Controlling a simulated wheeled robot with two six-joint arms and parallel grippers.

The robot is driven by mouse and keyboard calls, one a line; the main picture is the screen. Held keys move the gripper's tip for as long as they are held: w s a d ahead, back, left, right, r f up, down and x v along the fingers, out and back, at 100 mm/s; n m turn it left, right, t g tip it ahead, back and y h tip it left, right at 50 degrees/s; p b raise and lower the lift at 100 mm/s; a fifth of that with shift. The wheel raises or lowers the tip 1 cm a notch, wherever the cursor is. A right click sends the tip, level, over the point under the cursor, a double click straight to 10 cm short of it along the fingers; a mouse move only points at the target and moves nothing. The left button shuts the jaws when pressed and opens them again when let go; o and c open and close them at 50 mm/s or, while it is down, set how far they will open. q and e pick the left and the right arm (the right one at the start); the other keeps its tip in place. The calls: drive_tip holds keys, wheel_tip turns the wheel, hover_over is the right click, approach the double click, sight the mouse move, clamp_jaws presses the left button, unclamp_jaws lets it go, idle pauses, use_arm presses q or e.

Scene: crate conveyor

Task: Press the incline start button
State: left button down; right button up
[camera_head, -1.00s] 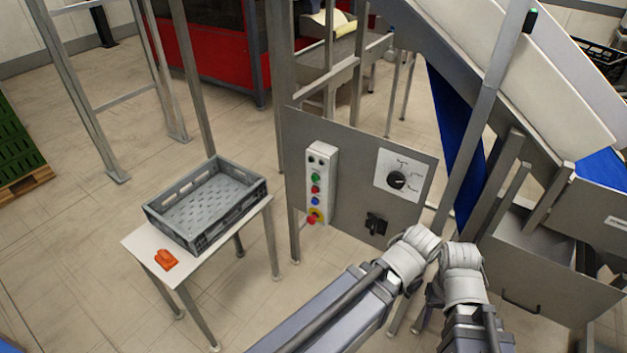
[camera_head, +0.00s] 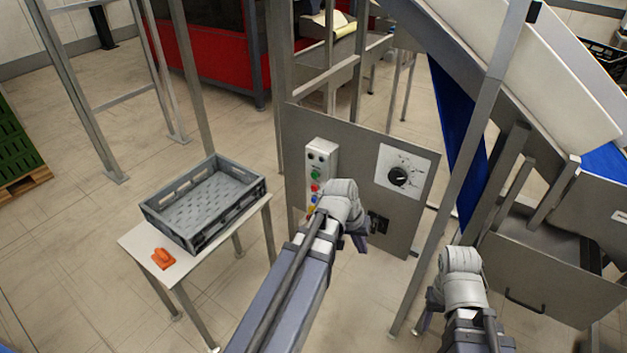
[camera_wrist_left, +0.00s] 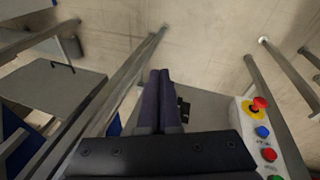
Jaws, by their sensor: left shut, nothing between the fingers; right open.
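A white button box (camera_head: 320,168) stands on the grey panel, with a green button (camera_head: 315,174), a red button (camera_head: 314,188) and a blue one. I cannot read which is labelled incline start. In the left wrist view the box (camera_wrist_left: 249,118) is at the lower right, with a red mushroom button (camera_wrist_left: 260,103) on yellow, then blue, red and green buttons. My left gripper (camera_head: 358,241) is just right of the box's lower end, its wrist hiding part of it. Its fingers (camera_wrist_left: 160,72) are shut, empty and apart from the buttons. My right gripper (camera_head: 421,322) is open, low and farther right.
A rotary knob (camera_head: 398,176) and a black switch (camera_head: 378,224) are on the same panel (camera_head: 350,165). A small table with a grey crate (camera_head: 205,205) and an orange object (camera_head: 163,258) is at left.

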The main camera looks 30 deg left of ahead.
sight(314, 175)
use_arm(q)
drive_tip(key=w+a+r+n+t+b, duration=0.1)
drive_tip(key=w+a+n+t, duration=0.1)
drive_tip(key=a, duration=1.1)
drive_tip(key=w+a+r+n+t+b, duration=0.1)
drive_tip(key=w+a+n+t, duration=0.2)
drive_tip(key=a, duration=1)
drive_tip(key=shift+a+n+t+b, duration=0.35)
drive_tip(key=shift+n+t, duration=0.35)
drive_tip(key=shift+n, duration=0.5)
drive_tip(key=shift+d+r, duration=0.1)
drive_tip(key=w, duration=0.8)
drive_tip(key=shift+w+d, duration=0.35)
drive_tip(key=shift+w, duration=0.05)
drive_tip(key=shift+w, duration=0.15)
drive_tip(key=shift+w, duration=0.3)
